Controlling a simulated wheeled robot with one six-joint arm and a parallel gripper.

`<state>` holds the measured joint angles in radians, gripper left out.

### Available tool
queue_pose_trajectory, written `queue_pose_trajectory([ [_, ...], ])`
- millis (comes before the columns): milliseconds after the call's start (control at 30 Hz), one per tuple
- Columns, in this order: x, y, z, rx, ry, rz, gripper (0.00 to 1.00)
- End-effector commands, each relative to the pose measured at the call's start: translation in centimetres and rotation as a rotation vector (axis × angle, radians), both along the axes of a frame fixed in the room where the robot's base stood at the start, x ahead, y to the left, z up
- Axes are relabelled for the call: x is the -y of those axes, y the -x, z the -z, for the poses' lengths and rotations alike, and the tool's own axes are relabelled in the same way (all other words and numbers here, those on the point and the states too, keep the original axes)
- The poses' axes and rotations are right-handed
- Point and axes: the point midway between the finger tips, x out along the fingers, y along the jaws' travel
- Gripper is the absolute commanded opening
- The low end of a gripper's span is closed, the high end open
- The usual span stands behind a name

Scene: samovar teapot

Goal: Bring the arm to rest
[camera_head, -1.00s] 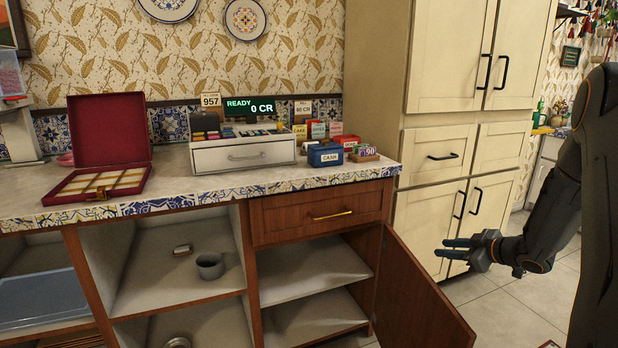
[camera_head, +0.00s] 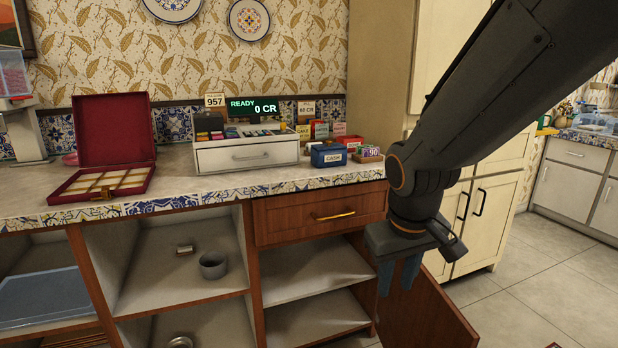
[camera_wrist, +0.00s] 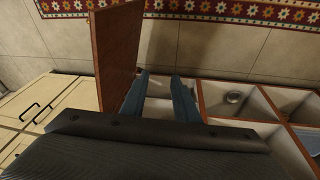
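My gripper (camera_head: 396,286) hangs from the arm at the right of the head view, its blue-grey fingers pointing down. It is in front of the open brown cabinet door (camera_head: 432,318) and below the counter's right end. In the wrist view the two fingers (camera_wrist: 159,78) stand apart with nothing between them, beside the same door (camera_wrist: 116,50). My arm crosses the upper right of the head view and hides part of the cream cupboard (camera_head: 492,200).
The counter (camera_head: 330,178) holds an open red box (camera_head: 112,130), a white cash drawer (camera_head: 246,155) and a blue cash box (camera_head: 328,155). Open shelves below hold a grey cup (camera_head: 213,265). Tiled floor (camera_head: 540,270) at the right is free.

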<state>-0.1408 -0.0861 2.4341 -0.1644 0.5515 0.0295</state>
Motion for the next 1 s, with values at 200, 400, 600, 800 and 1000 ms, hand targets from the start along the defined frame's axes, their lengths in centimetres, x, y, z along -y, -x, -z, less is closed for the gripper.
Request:
queue_pose_trajectory([
  [200, -3.4, 7.6, -0.2, -0.143, -0.059, 0.002, 0.28],
  [400, -5.6, 13.3, -0.4, -0.253, -0.107, -0.006, 0.28],
  [600, -4.7, 13.3, -1.9, -0.260, -0.106, 0.029, 0.28],
  [800, -3.4, 13.1, -3.4, -0.257, -0.101, 0.069, 0.28],
  [1000, -1.4, 13.1, -5.7, -0.256, -0.096, 0.128, 0.28],
])
